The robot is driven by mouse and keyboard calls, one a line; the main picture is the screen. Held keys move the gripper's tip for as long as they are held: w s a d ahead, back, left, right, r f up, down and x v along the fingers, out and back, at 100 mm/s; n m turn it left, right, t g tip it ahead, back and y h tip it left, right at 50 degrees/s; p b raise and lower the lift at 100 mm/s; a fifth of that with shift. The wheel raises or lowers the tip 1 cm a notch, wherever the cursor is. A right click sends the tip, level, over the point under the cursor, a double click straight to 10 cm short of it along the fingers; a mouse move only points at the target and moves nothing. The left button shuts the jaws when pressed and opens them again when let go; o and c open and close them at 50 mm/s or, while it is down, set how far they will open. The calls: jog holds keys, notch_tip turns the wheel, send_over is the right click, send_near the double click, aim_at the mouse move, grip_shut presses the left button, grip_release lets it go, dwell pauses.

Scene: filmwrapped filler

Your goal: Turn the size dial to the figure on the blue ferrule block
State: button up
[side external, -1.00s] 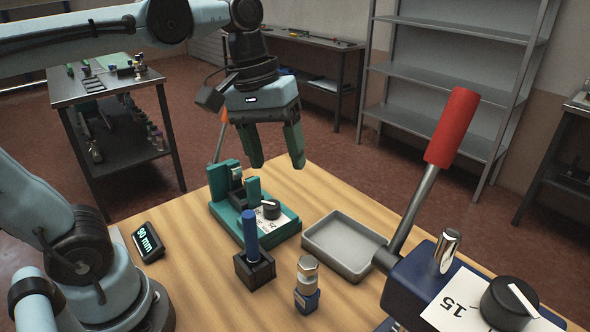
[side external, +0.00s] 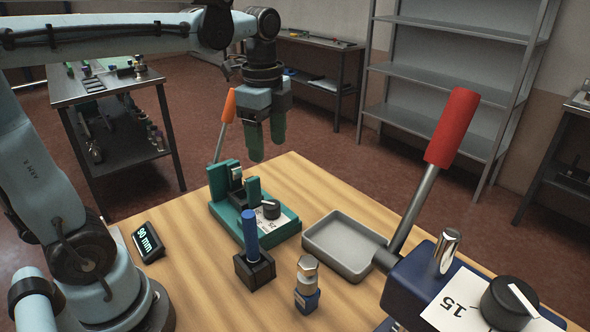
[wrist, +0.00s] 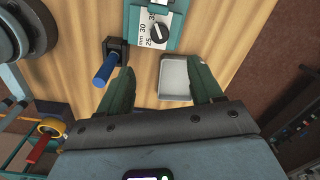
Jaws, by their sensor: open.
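A green fixture (side external: 240,205) on the wooden table carries a black size dial (side external: 271,209) over a white scale card. In the wrist view the dial (wrist: 159,33) sits beside figures including 25, 30 and 35, with "mm". A small blue ferrule block (side external: 307,300) with a metal ferrule on top stands at the table's front; its figure is not legible. My gripper (side external: 267,148) is open and empty, above and behind the green fixture, clear of the dial. Its green fingers also show in the wrist view (wrist: 162,84).
A blue rod (side external: 250,230) stands in a black block. A grey tray (side external: 345,243) lies right of the fixture. A blue press (side external: 410,285) with a red-handled lever (side external: 452,128) and a dial marked 15 fills the front right. A display (side external: 149,243) reads 90 mm.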

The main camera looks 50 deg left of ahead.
aim_at(272, 204)
notch_tip(272, 204, down, 15)
jog(key=shift+w+r, duration=0.1)
jog(key=shift+w, duration=0.05)
dwell(0.7)
jog(key=c, duration=1.1)
jog(key=shift+o, duration=0.2)
